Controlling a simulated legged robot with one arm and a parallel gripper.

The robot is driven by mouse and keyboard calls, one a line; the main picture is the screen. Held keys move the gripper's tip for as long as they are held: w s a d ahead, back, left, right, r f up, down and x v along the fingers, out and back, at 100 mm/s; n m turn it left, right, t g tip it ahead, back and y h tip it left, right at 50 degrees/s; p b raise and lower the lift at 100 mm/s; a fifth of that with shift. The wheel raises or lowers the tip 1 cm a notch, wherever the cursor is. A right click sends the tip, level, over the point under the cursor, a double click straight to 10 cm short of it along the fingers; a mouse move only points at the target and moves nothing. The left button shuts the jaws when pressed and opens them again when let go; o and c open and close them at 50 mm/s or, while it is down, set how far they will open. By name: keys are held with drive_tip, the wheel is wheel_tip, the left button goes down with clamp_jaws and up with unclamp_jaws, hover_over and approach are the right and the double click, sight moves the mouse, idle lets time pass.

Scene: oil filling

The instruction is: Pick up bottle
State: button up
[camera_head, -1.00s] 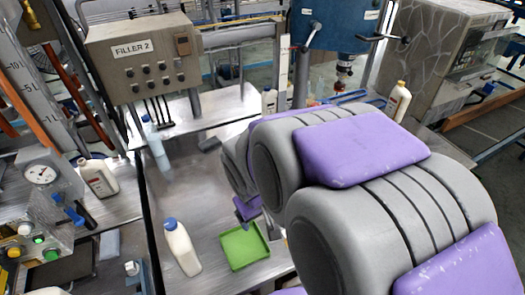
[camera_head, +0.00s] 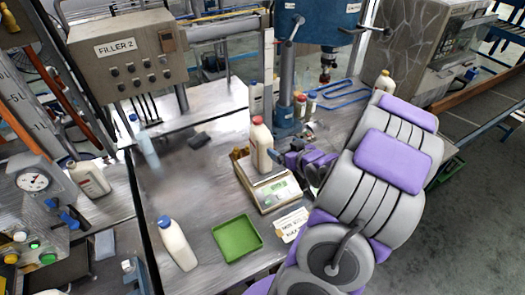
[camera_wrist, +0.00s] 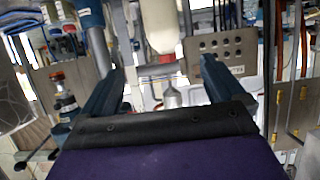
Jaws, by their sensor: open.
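A white bottle with a red cap (camera_head: 261,143) stands upright on a weighing scale (camera_head: 280,196) in the head view. My gripper (camera_head: 309,160) is open just to its right, fingers pointing toward it; a small gap seems to show. In the wrist view a pale bottle-like shape (camera_wrist: 160,24) with red below it lies ahead, between and beyond the open fingers (camera_wrist: 163,72). I cannot tell for sure that it is the same bottle. A white bottle with a blue cap (camera_head: 177,244) stands on the table at the front left.
A green tray (camera_head: 237,239) and a printed card (camera_head: 290,224) lie in front of the scale. A blue drill-like machine (camera_head: 322,22) stands behind. The Filler 2 box (camera_head: 127,60) is at the back left. Bare metal table lies left of the scale.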

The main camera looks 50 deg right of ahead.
sight(266, 138)
drive_tip(key=x, duration=0.4)
drive_tip(key=b+x, duration=0.1)
drive_tip(key=x, duration=0.6)
drive_tip(key=shift+w+d+f, duration=0.1)
drive_tip(key=shift+d+f, duration=0.1)
drive_tip(key=shift+d, duration=0.2)
drive_tip(key=shift+w, duration=0.3)
drive_tip(key=shift+w+a+b, duration=0.3)
drive_tip(key=shift+w+a, duration=0.05)
drive_tip(key=shift+a, duration=0.15)
drive_tip(key=x, duration=0.4)
drive_tip(key=shift+w+f+b, duration=0.1)
drive_tip(key=shift+w+b, duration=0.2)
drive_tip(key=shift+b, duration=0.05)
drive_tip(key=shift+d+f, duration=0.1)
drive_tip(key=shift+d, duration=0.4)
drive_tip(key=shift+a, duration=0.6)
drive_tip(key=c, duration=0.5)
drive_tip(key=shift+d, duration=0.3)
drive_tip(key=c, duration=0.6)
clamp_jaws()
